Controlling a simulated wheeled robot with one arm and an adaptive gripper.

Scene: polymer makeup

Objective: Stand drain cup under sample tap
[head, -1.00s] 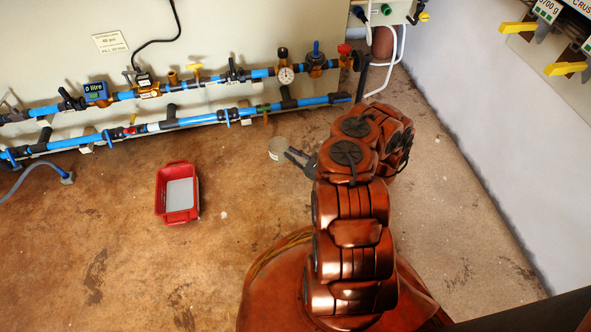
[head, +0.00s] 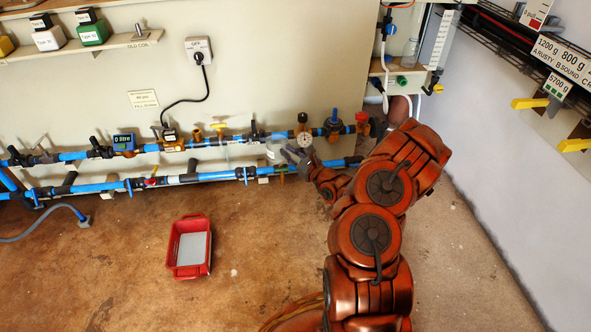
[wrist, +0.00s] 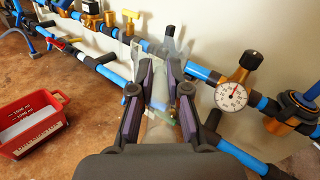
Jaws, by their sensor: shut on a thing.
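My gripper (head: 292,153) is shut on the drain cup (head: 273,152), a small pale, see-through cup, held off the floor in front of the blue pipes. In the wrist view, the cup (wrist: 158,97) shows as a pale translucent shape between the two dark fingers, and they hide part of it. A small brass fitting (head: 282,175) hangs on the lower pipe just below my gripper; it may be the sample tap, but I cannot tell. I cannot tell the exact gap between cup and pipes.
The upper blue pipe (head: 75,156) carries valves and a round pressure gauge (head: 305,139), close to my gripper. The gauge is also in the wrist view (wrist: 231,96). A red tray (head: 207,250) with a grey inside stands on the floor to the left. The floor around it is clear.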

